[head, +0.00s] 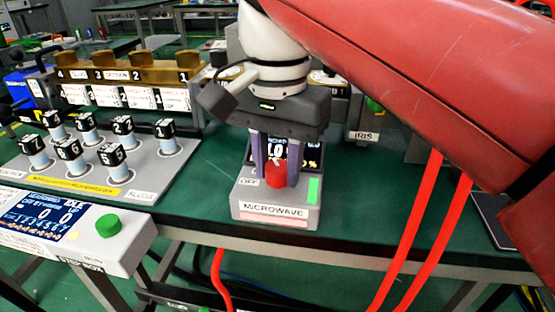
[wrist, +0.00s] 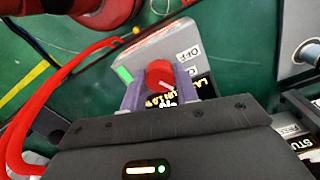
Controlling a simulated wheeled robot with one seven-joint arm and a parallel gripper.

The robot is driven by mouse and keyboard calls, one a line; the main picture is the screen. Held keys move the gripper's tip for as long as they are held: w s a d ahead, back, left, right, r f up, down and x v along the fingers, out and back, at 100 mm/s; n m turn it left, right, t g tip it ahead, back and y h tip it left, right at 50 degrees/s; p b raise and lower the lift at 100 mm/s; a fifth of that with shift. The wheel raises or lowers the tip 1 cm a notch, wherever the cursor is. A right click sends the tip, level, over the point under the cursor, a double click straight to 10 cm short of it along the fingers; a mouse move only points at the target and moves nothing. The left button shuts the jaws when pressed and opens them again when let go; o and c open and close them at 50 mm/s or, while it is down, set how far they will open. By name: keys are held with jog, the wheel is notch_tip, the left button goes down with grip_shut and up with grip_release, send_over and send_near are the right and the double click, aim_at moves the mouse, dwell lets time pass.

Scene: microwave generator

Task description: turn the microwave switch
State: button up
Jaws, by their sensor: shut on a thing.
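The microwave box (head: 250,205) is a small grey unit with a "MICROWAVE" label on its front, standing near the front edge of the green table. Its switch is a red knob (head: 277,175) with a pale pointer line, and it also shows in the wrist view (wrist: 160,75). My gripper (head: 277,172) points down over the box, its two purple fingers on either side of the knob. It is shut on the knob. In the wrist view my gripper (wrist: 160,92) has a finger at each side of the knob. The box's display is partly hidden behind the fingers.
A control box with a green button (head: 108,225) stands at the front left. Several numbered black-capped posts (head: 113,155) stand on a grey plate at left. Brown-topped units (head: 125,68) stand behind. Red cables (head: 410,230) hang at right. Some green table lies bare around the microwave box.

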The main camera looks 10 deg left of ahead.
jog(key=shift+n, duration=0.3)
jog(key=shift+r+n+p, duration=0.15)
jog(key=shift+n+p, duration=0.65)
jog(key=shift+n, duration=0.1)
jog(key=n+p, duration=0.1)
jog(key=n, duration=0.2)
jog(key=shift+p, duration=0.4)
jog(key=n+p, duration=0.2)
jog(key=n, duration=0.4)
jog(key=shift+n, duration=0.3)
jog(key=o, duration=1)
